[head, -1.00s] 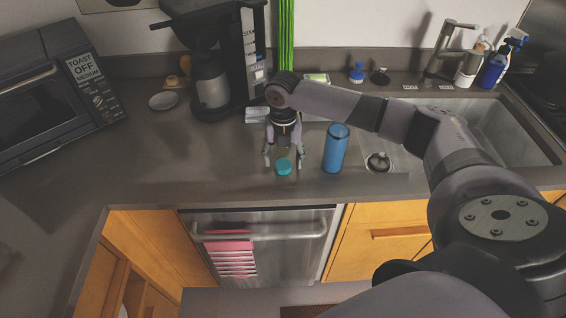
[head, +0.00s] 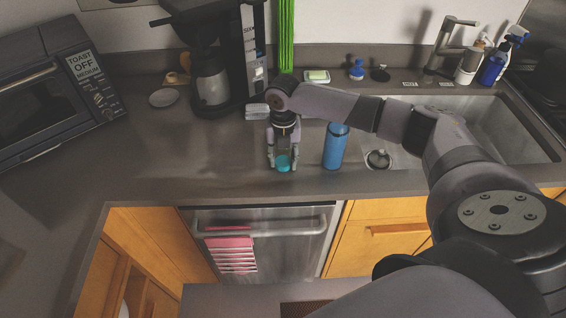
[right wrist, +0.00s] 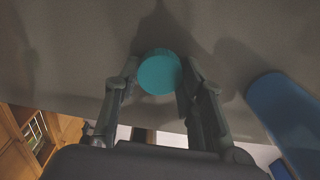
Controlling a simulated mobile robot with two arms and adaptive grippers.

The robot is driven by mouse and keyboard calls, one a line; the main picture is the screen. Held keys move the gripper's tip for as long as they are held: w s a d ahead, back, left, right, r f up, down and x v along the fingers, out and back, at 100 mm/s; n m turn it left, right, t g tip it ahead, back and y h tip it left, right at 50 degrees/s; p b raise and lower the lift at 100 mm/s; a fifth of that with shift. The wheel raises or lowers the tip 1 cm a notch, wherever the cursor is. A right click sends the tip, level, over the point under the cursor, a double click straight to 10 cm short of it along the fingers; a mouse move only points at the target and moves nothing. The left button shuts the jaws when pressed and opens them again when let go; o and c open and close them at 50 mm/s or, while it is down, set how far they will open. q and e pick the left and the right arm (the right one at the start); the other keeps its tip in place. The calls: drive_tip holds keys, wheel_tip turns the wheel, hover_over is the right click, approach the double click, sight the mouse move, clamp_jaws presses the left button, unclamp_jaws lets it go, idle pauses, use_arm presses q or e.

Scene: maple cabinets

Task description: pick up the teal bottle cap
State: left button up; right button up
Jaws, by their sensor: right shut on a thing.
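The teal bottle cap (head: 283,162) is small and round, at the counter's front part, left of the blue bottle. My right gripper (head: 283,165) is shut on it, with one finger on each side. In the right wrist view the teal cap (right wrist: 159,73) sits between the two fingertips (right wrist: 160,76). Whether the cap still touches the counter I cannot tell. My left gripper is not in view.
A blue bottle (head: 335,146) stands upright close to the right of my gripper. The coffee maker (head: 212,75) is behind to the left, and the sink (head: 500,128) is to the right. The counter (head: 170,155) to the left is clear.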

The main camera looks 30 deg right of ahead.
sight(283, 161)
drive_tip(key=shift+r, duration=0.15)
wheel_tip(283, 161, up, 20)
drive_tip(key=b, duration=0.3)
drive_tip(key=shift+f, duration=0.2)
idle(0.8)
